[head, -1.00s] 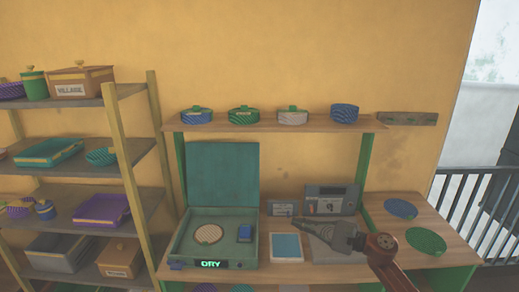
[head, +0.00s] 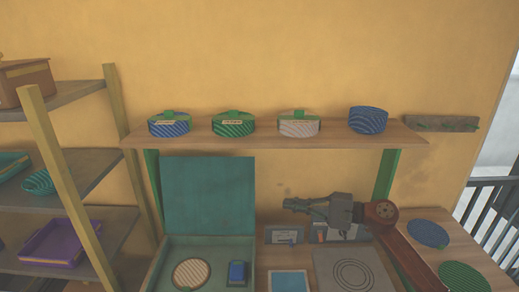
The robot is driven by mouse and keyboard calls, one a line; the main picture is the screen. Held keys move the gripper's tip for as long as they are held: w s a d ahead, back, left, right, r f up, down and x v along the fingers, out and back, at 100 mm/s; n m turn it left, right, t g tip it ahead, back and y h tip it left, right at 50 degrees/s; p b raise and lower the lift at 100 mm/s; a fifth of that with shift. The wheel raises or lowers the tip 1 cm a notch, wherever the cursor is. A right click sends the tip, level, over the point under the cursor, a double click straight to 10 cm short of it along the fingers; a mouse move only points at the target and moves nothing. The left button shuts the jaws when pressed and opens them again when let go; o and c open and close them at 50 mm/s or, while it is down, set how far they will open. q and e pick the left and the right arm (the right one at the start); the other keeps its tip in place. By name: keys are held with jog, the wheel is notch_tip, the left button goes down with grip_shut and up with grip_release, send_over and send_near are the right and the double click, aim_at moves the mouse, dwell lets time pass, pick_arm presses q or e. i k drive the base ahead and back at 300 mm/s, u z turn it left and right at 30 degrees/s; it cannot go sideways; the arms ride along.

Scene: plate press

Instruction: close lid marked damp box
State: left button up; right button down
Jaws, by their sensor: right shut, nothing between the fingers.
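A teal case (head: 165,257) stands on the bench with its lid (head: 208,195) raised upright. Inside lie a round striped disc (head: 192,273) and a small dark blue block (head: 236,272). On the shelf above stand round striped boxes: a blue one (head: 169,128), a green one (head: 233,128) and a grey one (head: 299,127), all with green-knobbed tops, and a blue one (head: 368,121) without a knob. No damp mark is readable. My right gripper (head: 291,204) is shut and empty, pointing left below the shelf, right of the raised lid. My left gripper is out of view.
The wooden shelf (head: 270,137) runs above my right gripper. A grey plate with rings (head: 352,271) and a light blue pad (head: 289,281) lie on the bench. A blue disc (head: 428,234) and a green disc (head: 464,276) lie right. A rack (head: 92,158) stands left.

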aim_at(202, 196)
jog(key=i, duration=0.9)
